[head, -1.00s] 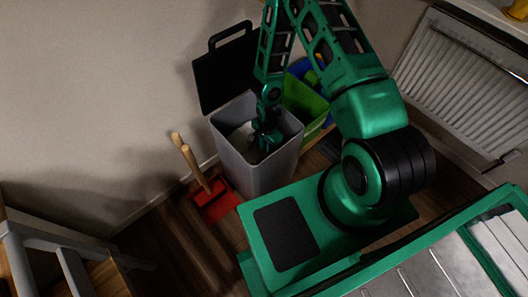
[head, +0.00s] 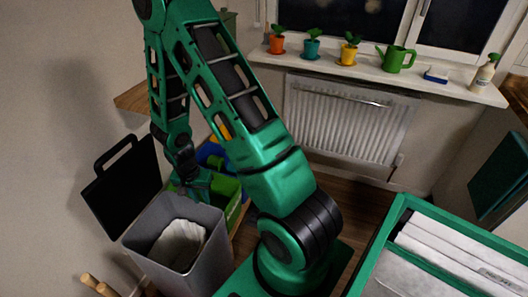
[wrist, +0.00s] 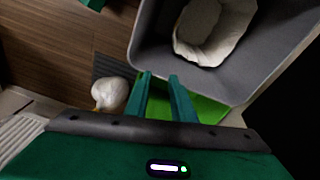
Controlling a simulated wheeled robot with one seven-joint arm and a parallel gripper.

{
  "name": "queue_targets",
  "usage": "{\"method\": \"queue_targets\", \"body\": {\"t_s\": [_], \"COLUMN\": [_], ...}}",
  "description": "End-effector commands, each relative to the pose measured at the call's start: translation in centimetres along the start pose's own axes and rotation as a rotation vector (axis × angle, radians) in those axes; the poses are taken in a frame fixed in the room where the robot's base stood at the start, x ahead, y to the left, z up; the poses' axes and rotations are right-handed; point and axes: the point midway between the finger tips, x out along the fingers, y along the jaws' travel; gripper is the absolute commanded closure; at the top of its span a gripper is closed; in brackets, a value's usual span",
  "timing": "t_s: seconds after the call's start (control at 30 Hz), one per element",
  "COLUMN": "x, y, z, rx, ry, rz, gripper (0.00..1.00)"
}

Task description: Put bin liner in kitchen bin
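The grey kitchen bin (head: 211,262) stands at the lower left in the head view with its black lid (head: 122,187) swung open. The pale bin liner (head: 178,243) lies bunched inside it, and its open mouth also shows in the wrist view (wrist: 207,28). My gripper (wrist: 160,76) is over the bin's near rim in the wrist view, apart from the liner. Its two green fingers are spread with nothing between them. In the head view my gripper is small and partly hidden at the bin's back edge.
A green crate (head: 226,190) stands behind the bin. A white rounded object (wrist: 110,93) lies on the floor near it. A radiator (head: 340,118) hangs under the windowsill, which holds potted plants and a green watering can (head: 396,58). Wooden handles (head: 97,285) rise at the bin's left.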

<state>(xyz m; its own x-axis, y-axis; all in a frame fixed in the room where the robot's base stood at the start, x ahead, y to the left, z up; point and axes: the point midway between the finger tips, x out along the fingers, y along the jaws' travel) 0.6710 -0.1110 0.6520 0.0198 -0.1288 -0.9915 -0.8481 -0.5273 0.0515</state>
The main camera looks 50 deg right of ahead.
Motion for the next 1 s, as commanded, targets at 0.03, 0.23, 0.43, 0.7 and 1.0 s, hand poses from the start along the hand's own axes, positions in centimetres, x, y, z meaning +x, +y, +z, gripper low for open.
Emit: {"method": "queue_targets", "body": {"t_s": [0.03, 0.23, 0.43, 0.7, 1.0], "x": [-2.0, -8.8, -15.2, -22.5, -28.7], "y": [0.7, 4.5, 8.8, 15.3, 22.2], "z": [-1.1, -3.7, -4.7, -3.7, 0.0], "rx": [-0.015, -0.090, -0.159, -0.246, -0.355], "ry": [0.013, 0.027, 0.021, -0.013, -0.069], "rz": [0.002, 0.033, 0.052, 0.047, -0.010], "gripper": [0.78, 0.78, 0.78, 0.78, 0.78]}}
